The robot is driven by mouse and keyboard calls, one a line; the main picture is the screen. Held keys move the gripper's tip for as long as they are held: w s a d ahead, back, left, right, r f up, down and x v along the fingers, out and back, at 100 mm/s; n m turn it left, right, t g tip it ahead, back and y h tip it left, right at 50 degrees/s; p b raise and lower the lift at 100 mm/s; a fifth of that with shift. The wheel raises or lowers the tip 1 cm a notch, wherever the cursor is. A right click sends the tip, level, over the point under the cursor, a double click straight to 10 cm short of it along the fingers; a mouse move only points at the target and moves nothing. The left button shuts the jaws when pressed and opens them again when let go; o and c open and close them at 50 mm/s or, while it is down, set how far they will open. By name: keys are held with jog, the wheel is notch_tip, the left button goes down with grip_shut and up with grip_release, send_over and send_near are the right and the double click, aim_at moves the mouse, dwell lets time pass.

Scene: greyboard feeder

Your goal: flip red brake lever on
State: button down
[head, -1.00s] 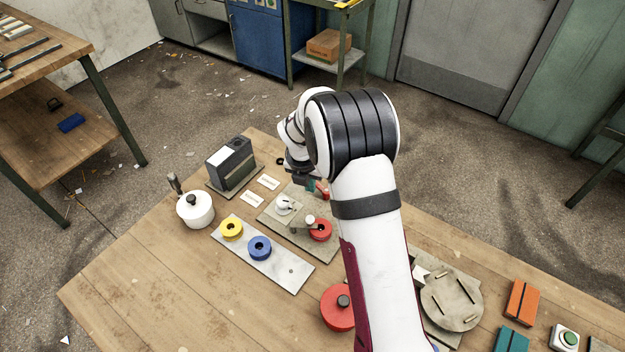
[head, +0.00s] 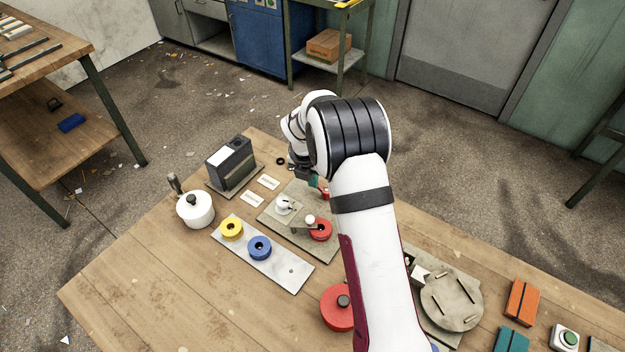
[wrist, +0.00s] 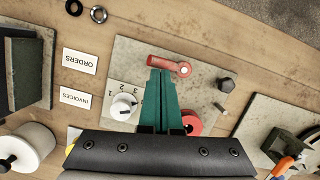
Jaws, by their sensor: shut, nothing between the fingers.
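The red brake lever (wrist: 168,66) shows in the wrist view on a grey board (wrist: 200,85). It lies nearly crosswise, its free end to the left and its pale round spot at the right end. In the head view only a bit of the red lever (head: 325,192) shows beside my arm. My gripper (wrist: 161,73) has teal fingers, shut together and empty. Their tips are right at the lever's lower edge in the wrist view; I cannot tell if they touch. In the head view my gripper (head: 314,181) is mostly hidden behind my arm.
A white numbered dial (wrist: 123,106), a red spool (wrist: 191,123) and a dark hex knob (wrist: 226,85) are close by on the board. "ORDERS" (wrist: 80,61) and "INVOICES" (wrist: 76,97) cards lie left. A dark box (head: 230,160) stands at the back left.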

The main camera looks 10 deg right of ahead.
jog(key=shift+w+m, duration=0.15)
jog(key=shift+m, duration=0.35)
jog(key=m, duration=0.2)
jog(key=shift+w+d+m+g+h, duration=0.2)
jog(key=shift+w+m+g+h, duration=0.1)
jog(key=shift+w, duration=0.1)
jog(key=m, duration=0.2)
jog(key=w+m+g, duration=0.1)
jog(key=shift+d+m+h, duration=0.3)
jog(key=shift+d, duration=0.05)
jog(key=m, duration=0.1)
jog(key=d+m, duration=0.1)
jog(key=m, duration=0.1)
jog(key=m+g, duration=0.1)
jog(key=m, duration=0.1)
jog(key=shift+w+d, duration=0.2)
jog(key=shift+w, duration=0.1)
jog(key=shift+d, duration=0.25)
